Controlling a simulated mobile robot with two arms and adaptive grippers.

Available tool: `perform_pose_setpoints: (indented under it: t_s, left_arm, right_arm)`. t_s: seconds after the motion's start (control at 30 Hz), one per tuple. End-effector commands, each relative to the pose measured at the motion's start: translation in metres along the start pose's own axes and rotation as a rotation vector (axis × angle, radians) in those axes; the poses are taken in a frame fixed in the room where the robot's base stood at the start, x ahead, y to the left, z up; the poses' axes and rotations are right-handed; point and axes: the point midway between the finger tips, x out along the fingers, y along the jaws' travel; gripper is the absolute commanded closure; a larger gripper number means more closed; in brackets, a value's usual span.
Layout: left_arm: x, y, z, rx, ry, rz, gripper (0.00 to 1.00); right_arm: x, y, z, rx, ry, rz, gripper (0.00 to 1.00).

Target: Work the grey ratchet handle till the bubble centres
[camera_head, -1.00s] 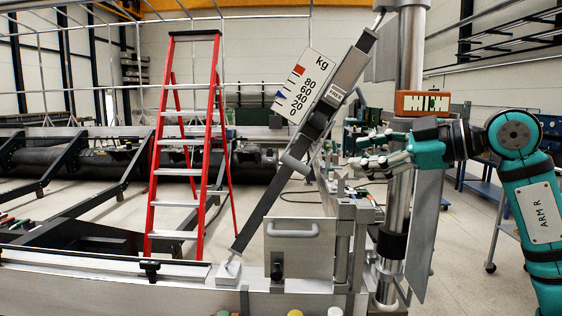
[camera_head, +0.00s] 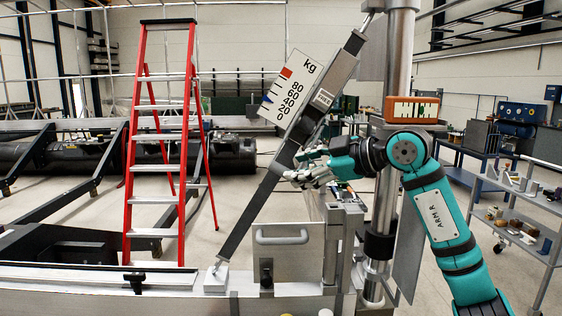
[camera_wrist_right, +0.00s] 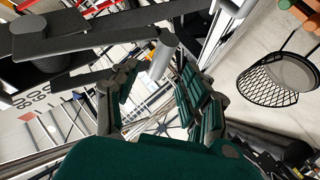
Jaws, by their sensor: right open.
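The slanted dark ratchet strut (camera_head: 262,198) runs from a white foot block on the metal beam up to the post. A short grey cylindrical grip, which I take for the ratchet handle (camera_wrist_right: 163,54), sits on a dark bar in the right wrist view. In the head view my fingers largely cover that spot. My right gripper (camera_head: 303,167) is open beside the strut. In the wrist view the grip lies near the tips of the spread fingers, not clamped. The orange level (camera_head: 411,109) sits at the post; its bubble is too small to place. My left gripper is out of view.
A kg scale plate (camera_head: 290,90) is fixed along the strut. The metal post (camera_head: 393,150) stands close to my right arm. A panel with a handle (camera_head: 289,253) stands below. A red stepladder (camera_head: 165,140) is at the left, a shelf cart (camera_head: 512,215) at the right.

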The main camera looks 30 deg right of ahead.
Motion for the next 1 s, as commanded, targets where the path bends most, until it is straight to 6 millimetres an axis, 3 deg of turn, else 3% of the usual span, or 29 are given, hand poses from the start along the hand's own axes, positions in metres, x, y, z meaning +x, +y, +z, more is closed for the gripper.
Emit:
perform_pose_setpoints:
  t_s: [0.1, 0.3, 0.7, 1.0]
  left_arm:
    - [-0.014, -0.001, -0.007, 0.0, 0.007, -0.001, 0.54]
    - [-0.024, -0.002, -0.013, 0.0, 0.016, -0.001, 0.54]
    - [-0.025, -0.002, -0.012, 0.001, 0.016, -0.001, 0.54]
    - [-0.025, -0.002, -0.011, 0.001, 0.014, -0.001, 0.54]
  right_arm:
    - [0.023, 0.002, -0.003, 0.004, 0.001, -0.003, 0.54]
    - [0.05, 0.001, -0.001, 0.003, 0.0, -0.002, 0.54]
    - [0.06, 0.0, 0.001, 0.0, 0.0, 0.001, 0.54]
    - [0.059, 0.0, 0.0, 0.0, 0.0, 0.001, 0.91]
